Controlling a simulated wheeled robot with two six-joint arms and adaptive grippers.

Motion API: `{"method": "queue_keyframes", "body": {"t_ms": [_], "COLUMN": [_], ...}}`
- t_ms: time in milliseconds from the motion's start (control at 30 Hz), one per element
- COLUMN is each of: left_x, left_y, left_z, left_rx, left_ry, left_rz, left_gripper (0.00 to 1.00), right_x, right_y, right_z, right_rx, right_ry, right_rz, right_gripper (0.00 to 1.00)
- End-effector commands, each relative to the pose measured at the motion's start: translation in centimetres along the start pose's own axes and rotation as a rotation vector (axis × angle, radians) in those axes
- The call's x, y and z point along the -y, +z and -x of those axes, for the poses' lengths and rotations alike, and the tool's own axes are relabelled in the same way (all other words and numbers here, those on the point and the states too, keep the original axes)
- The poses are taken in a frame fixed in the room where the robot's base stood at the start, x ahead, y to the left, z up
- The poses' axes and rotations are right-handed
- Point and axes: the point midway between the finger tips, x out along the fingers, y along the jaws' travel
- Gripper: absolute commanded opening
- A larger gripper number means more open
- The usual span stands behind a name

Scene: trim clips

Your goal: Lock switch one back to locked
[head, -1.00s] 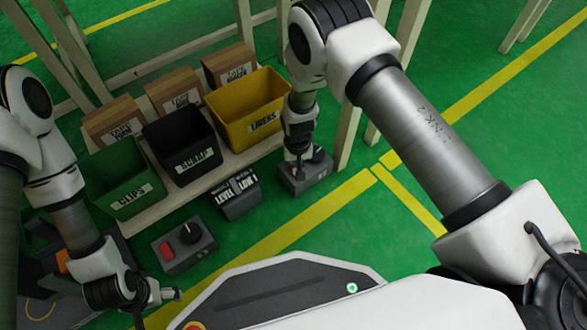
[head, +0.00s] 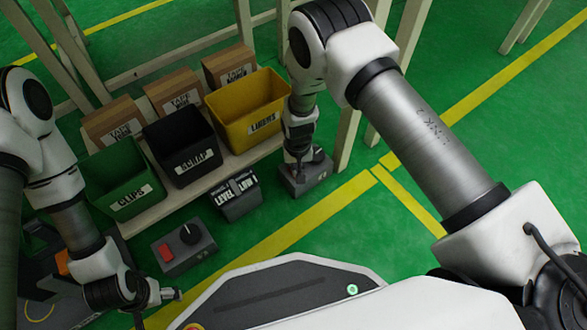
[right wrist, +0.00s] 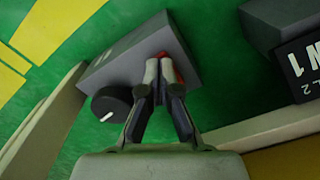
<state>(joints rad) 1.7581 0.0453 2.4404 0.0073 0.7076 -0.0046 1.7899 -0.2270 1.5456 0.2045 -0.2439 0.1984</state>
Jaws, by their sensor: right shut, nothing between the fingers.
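A grey switch box (head: 307,184) stands at the right end of the row, below my right gripper (head: 298,167). In the right wrist view the box (right wrist: 137,45) has a black knob (right wrist: 111,106) with a white mark and a red part (right wrist: 177,73) largely hidden behind the fingertips. My right gripper (right wrist: 159,66) is shut and empty, its tips at the red part; contact is unclear. A second grey box (head: 186,258) has a red button (head: 167,252) and a black knob (head: 190,234). My left gripper (head: 172,295) is below it, fingers too small to judge.
A dark two-part display (head: 237,198) with "LEVEL" and "LOW 1" text sits between the boxes. Behind are green (head: 126,183), black (head: 182,150) and yellow (head: 247,113) bins on a pale shelf, with cardboard boxes (head: 228,65) farther back. The green floor at right is clear.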

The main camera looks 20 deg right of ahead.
Motion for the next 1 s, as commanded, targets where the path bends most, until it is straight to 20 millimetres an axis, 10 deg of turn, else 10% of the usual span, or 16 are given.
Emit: {"method": "queue_keyframes", "body": {"t_ms": [600,1000], "left_x": [-0.1,-0.1], "left_y": [0.7,0.7], "left_z": [6.4,6.3], "left_rx": [0.022,0.023], "left_ry": [0.003,0.003], "left_rz": [-0.001,-0.002], "left_gripper": [0.81,0.81], "right_x": [0.0,0.0], "right_y": [0.0,0.0], "right_z": [6.5,6.5], "right_rx": [0.0,0.0], "right_ry": [0.0,0.0], "right_rz": [0.0,0.0], "right_gripper": [0.0,0.0]}}
